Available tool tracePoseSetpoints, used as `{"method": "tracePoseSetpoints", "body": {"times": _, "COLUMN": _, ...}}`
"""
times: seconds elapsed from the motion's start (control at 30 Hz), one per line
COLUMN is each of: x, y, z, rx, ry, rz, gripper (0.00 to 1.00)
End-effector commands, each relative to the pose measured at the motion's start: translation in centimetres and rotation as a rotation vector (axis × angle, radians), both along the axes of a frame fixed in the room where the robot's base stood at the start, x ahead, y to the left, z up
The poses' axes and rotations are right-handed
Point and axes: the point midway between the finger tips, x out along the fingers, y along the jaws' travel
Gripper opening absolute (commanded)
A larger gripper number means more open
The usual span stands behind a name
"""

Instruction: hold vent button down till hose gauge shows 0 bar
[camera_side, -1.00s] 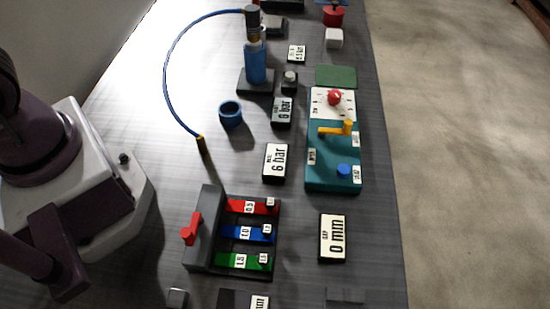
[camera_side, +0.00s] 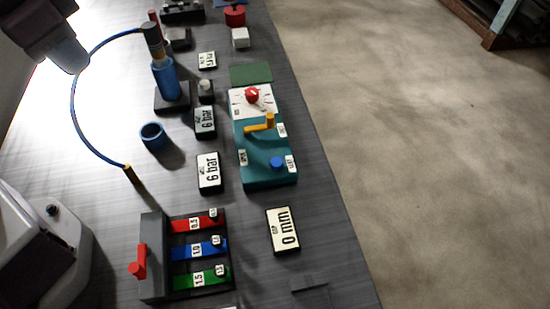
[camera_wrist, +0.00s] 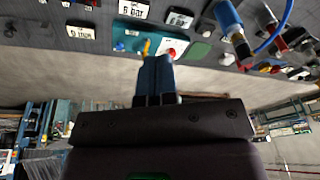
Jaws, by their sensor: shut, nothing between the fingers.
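A teal panel (camera_side: 266,160) carries a blue button (camera_side: 277,162) at its near end, a yellow lever (camera_side: 260,125) and a red knob (camera_side: 252,95) on a white dial. The small label beside the blue button is too small to read surely. Two gauges left of the panel, a near one (camera_side: 209,174) and a far one (camera_side: 205,121), both read 6 bar; I cannot tell which is the hose gauge. In the wrist view my gripper (camera_wrist: 154,62) is shut and empty, its tips overlapping the panel's edge in the picture. The blue button (camera_wrist: 120,46) shows left of the tips, apart from them.
A blue hose (camera_side: 75,105) arcs from a blue cylinder (camera_side: 166,80) to a brass end (camera_side: 132,175). A blue ring (camera_side: 153,136), a 0 mm display (camera_side: 284,231) and a rack of coloured strips (camera_side: 200,250) stand around.

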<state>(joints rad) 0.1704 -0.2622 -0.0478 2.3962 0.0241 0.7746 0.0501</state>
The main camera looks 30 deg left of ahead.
Motion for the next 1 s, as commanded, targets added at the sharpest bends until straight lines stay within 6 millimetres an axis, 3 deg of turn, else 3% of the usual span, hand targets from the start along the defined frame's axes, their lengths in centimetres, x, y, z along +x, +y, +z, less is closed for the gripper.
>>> {"method": "tracePoseSetpoints", "body": {"times": 0.37, "x": 7.2, "y": -8.8, "z": -8.9, "rx": 0.031, "ry": -0.05, "rz": -0.469, "gripper": 0.0}}
{"method": "tracePoseSetpoints", "body": {"times": 0.63, "x": 11.2, "y": -17.1, "z": -15.6, "rx": 0.008, "ry": -0.267, "rz": -0.86, "gripper": 0.0}}
{"method": "tracePoseSetpoints", "body": {"times": 0.7, "x": 12.5, "y": -18.8, "z": -16.1, "rx": 0.009, "ry": -0.367, "rz": -0.943, "gripper": 0.0}}
{"method": "tracePoseSetpoints", "body": {"times": 0.8, "x": 14.4, "y": -20.3, "z": -14.7, "rx": 0.027, "ry": -0.514, "rz": -1.018, "gripper": 0.0}}
{"method": "tracePoseSetpoints", "body": {"times": 1.0, "x": 15.6, "y": -21.2, "z": -13.2, "rx": 0.066, "ry": -0.649, "rz": -1.091, "gripper": 0.0}}
